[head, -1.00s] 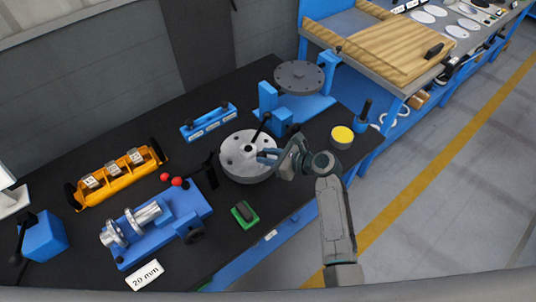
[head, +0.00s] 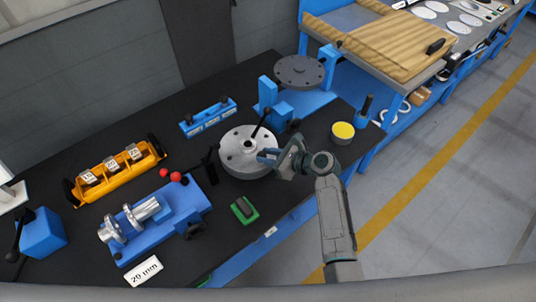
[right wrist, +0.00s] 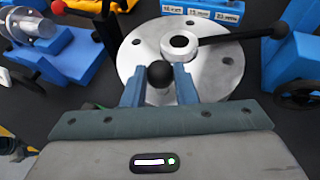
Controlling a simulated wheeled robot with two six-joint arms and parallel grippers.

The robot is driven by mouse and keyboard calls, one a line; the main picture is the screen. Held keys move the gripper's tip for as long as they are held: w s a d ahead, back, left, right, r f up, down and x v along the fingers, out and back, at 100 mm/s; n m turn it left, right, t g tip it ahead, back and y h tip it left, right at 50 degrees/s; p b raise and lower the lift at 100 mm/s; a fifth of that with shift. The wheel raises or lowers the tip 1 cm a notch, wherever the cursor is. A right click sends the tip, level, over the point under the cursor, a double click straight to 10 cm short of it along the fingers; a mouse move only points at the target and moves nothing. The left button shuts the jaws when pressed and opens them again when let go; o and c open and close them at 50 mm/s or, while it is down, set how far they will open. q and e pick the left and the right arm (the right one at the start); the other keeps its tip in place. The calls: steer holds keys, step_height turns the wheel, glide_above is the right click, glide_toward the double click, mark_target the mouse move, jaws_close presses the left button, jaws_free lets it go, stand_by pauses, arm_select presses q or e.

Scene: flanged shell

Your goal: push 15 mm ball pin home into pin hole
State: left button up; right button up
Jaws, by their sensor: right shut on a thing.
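The flanged shell, a round silver part with holes in its flange, stands on the black bench in the head view (head: 232,160) and fills the upper middle of the right wrist view (right wrist: 226,75). My right gripper (head: 266,156) is at the shell's right side. In the right wrist view my gripper (right wrist: 160,86) is shut on the ball pin, whose black ball (right wrist: 160,73) shows between the blue fingers over the near flange edge. The pin's shank and the hole under it are hidden. My left gripper is not in view.
A black-handled lever (head: 262,122) rises from the shell's hub. A blue fixture with silver cylinders (head: 163,222), an orange tray (head: 115,172), a green block (head: 244,210) and a yellow-topped can (head: 342,132) stand around. A blue stand with a grey disc (head: 299,70) is behind.

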steer(key=shift+f, duration=0.55)
steer(key=o, duration=1.1)
steer(key=b+v, duration=0.3)
steer(key=v, duration=0.8)
